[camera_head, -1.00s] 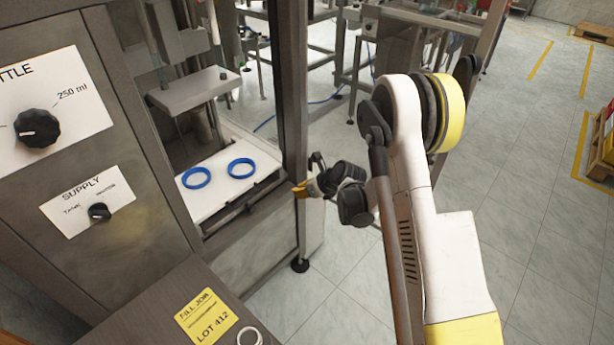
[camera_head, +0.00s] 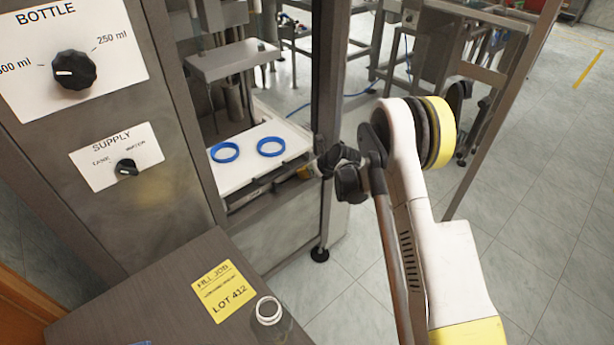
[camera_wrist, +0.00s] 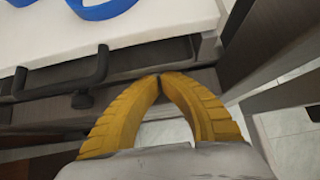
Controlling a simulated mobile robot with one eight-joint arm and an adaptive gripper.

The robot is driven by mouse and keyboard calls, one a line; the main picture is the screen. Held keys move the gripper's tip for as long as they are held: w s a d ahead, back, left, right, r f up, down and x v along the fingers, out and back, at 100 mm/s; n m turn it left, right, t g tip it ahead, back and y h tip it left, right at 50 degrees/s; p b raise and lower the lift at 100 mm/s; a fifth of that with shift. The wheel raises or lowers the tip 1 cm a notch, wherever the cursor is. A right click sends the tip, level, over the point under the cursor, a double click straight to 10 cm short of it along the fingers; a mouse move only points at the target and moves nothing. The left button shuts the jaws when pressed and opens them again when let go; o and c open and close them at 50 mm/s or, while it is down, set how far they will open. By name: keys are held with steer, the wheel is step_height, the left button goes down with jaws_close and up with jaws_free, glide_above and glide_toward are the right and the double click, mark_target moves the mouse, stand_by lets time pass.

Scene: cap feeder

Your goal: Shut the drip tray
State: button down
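A white tray-like surface (camera_head: 225,178) sits low in the machine's opening, with two blue rings (camera_head: 224,152) on it. Below its front edge is a dark front with a black bar handle (camera_wrist: 50,88). I take this low dark-fronted part to be the drip tray; how far out it stands is hard to tell. My gripper (camera_head: 303,173) is at the right end of this front, beside the machine's post. In the wrist view its yellow fingers (camera_wrist: 160,78) meet at the tips with nothing between them, just right of the handle and apart from it.
The machine's metal post (camera_head: 326,110) stands close to my gripper. A brown cabinet top (camera_head: 150,290) in front carries a yellow lot card (camera_head: 223,291) and a clear bottle (camera_head: 270,318). Control knobs (camera_head: 74,71) are at left. Open floor lies at right.

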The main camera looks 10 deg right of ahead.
mark_target(298, 167)
steer(key=w+a, duration=0.2)
steer(key=w, duration=0.1)
steer(key=shift+s, duration=0.1)
stand_by(0.3)
steer(key=shift+d, duration=0.15)
